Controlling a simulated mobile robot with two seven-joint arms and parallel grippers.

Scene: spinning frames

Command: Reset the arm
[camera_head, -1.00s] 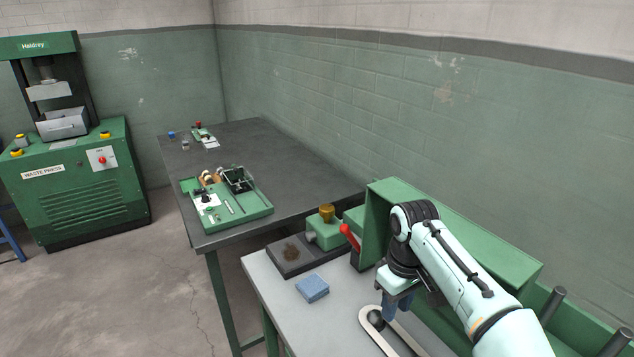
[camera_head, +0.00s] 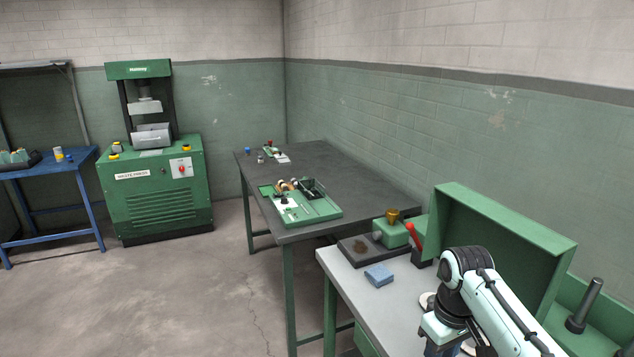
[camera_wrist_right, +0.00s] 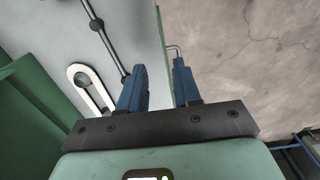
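My right arm (camera_head: 500,310) comes in at the lower right of the head view, over the light grey bench. Its right gripper (camera_wrist_right: 158,85) shows in the right wrist view as two blue fingers standing apart, with nothing between them. In the head view the fingers are mostly cut off by the bottom edge. My left arm and left gripper are in neither view.
The grey bench (camera_head: 345,275) holds a blue block (camera_head: 379,275), a dark plate (camera_head: 360,248), a brass cup (camera_head: 392,216), a red lever (camera_head: 413,236) and an open green box (camera_head: 500,240). A dark table (camera_head: 330,165) with a green tray (camera_head: 318,213) stands behind. Open floor lies left.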

